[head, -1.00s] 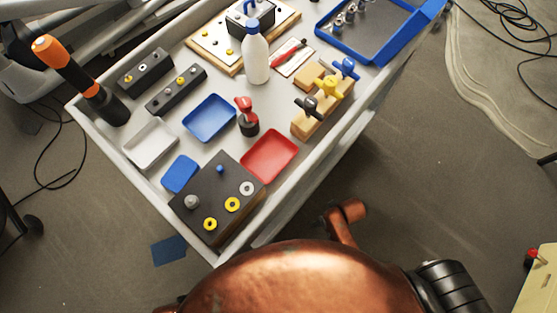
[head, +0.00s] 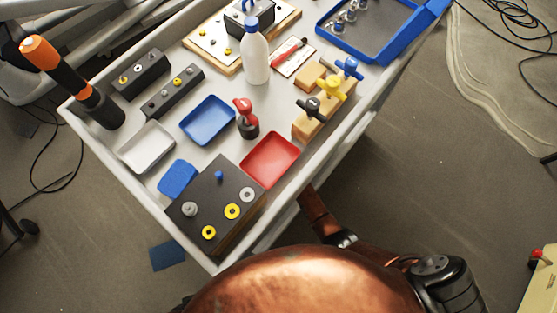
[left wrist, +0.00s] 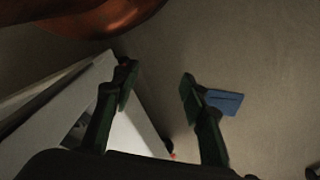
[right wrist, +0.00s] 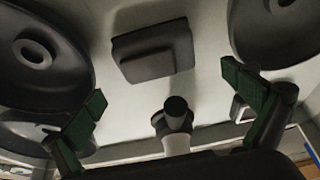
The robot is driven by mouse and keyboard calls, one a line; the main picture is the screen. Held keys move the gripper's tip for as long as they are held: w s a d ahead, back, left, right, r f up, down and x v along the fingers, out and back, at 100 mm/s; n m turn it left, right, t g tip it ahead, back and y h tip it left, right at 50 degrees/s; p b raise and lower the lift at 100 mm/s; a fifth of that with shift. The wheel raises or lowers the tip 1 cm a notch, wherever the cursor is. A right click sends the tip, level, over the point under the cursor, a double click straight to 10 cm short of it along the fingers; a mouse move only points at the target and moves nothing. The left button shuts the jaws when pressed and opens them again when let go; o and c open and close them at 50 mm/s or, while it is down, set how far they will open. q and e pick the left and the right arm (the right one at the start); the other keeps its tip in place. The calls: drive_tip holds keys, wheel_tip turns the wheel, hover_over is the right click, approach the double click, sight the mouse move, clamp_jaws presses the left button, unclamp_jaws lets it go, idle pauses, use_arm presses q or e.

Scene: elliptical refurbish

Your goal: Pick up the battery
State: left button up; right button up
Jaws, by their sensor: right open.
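A black box with a handle (head: 250,20), which may be the battery, stands on a wooden board (head: 228,66) at the far end of the grey tray table. I cannot be sure that it is the battery. My left gripper (left wrist: 157,92) is open and empty in the left wrist view, above the floor beside a pale edge. My right gripper (right wrist: 168,100) is open in the right wrist view, with a dark block (right wrist: 150,52) beyond its spread fingers and nothing held. Neither gripper shows in the head view, and both are away from the black box.
The table holds a white bottle (head: 256,58), a red dish (head: 270,160), a blue dish (head: 207,121), a white dish (head: 147,148) and a dark block with knobs (head: 216,192). A raised rim (head: 282,222) borders the table. A blue tray (head: 371,52) sits at the far right.

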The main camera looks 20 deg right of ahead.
drive_tip(key=b+x, duration=0.2)
drive_tip(key=x, duration=0.1)
drive_tip(key=b+x, duration=0.2)
drive_tip(key=shift+s+d+f, duration=0.2)
drive_tip(key=shift+d+f, duration=0.05)
drive_tip(key=shift+d, duration=0.1)
drive_tip(key=shift+w, duration=0.15)
use_arm(q)
drive_tip(key=w+d+f+t+h, duration=0.1)
drive_tip(key=w+d+f+t, duration=0.2)
drive_tip(key=w+d+f, duration=0.2)
wheel_tip(320, 180, down, 2)
drive_tip(key=shift+w+d+f+t+h, duration=0.25)
drive_tip(key=shift+w+t+h, duration=0.05)
drive_tip(key=shift+w, duration=0.7)
use_arm(e)
drive_tip(key=shift+c, duration=0.4)
drive_tip(key=c, duration=1.2)
drive_tip(key=shift+c, duration=0.2)
use_arm(q)
drive_tip(key=shift+s+a+r, duration=0.1)
drive_tip(key=shift+s, duration=0.05)
use_arm(e)
drive_tip(key=shift+r, duration=0.15)
